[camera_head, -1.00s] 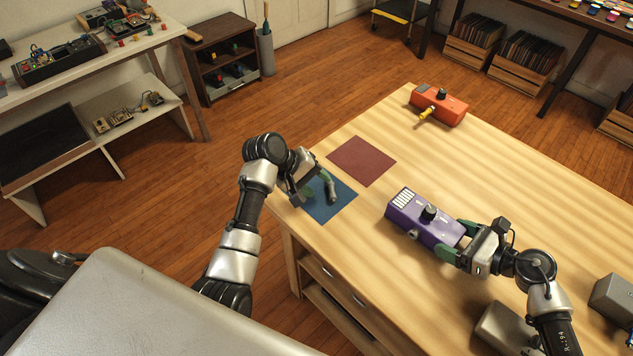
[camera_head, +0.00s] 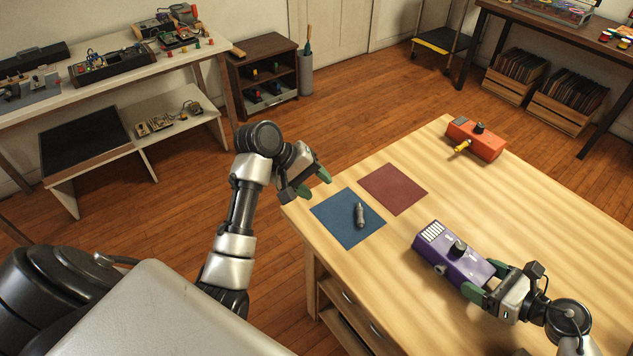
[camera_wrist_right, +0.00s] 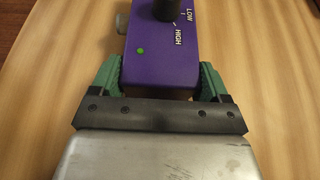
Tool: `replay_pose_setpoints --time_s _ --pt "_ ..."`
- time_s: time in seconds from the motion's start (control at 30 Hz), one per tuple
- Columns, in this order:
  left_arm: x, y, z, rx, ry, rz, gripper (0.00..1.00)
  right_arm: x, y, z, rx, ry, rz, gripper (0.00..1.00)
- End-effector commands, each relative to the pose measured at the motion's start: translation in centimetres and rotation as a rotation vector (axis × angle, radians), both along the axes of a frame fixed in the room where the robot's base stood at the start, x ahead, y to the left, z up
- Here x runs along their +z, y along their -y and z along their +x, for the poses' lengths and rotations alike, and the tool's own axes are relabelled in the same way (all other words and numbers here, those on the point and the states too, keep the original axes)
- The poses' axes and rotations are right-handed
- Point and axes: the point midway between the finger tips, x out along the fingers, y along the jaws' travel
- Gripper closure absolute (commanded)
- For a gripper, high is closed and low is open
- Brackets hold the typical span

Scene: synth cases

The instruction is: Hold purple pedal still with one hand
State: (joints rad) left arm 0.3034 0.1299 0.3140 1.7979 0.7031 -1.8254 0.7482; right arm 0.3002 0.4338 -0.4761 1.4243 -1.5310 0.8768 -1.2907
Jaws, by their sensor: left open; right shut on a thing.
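The purple pedal (camera_head: 450,262) lies on the wooden table with its black knob up. My right gripper (camera_head: 486,281) is shut on its near right end, one green finger on each side. In the right wrist view the pedal (camera_wrist_right: 150,68) sits between both fingers of that gripper (camera_wrist_right: 158,82); its green light and the words LOW and HIGH show. A small grey plug (camera_head: 360,214) lies on the blue mat (camera_head: 335,212). My left gripper (camera_head: 312,184) is open and empty, left of the mat near the table's corner.
A dark red mat (camera_head: 394,188) lies beside the blue one. An orange pedal (camera_head: 480,141) with a yellow plug (camera_head: 462,147) in its side stands at the far end of the table. The table top (camera_head: 540,225) between the two pedals is clear.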

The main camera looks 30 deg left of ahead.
Motion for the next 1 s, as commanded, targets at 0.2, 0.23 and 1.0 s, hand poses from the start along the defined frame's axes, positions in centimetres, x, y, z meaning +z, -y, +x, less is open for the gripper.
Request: replay_pose_setpoints --time_s 0.2,0.23,1.0 --pt "0.0 0.0 0.0 0.000 0.000 0.000 0.51 0.0 0.0 0.0 0.000 0.000 -0.001 0.04" --pt "0.0 0.0 0.0 0.000 0.000 0.000 0.51 0.0 0.0 0.0 0.000 0.000 -0.001 0.00" --pt "0.0 0.0 0.0 0.000 0.000 0.000 0.51 3.4 8.0 -3.2 0.000 -0.001 -0.004 0.00"
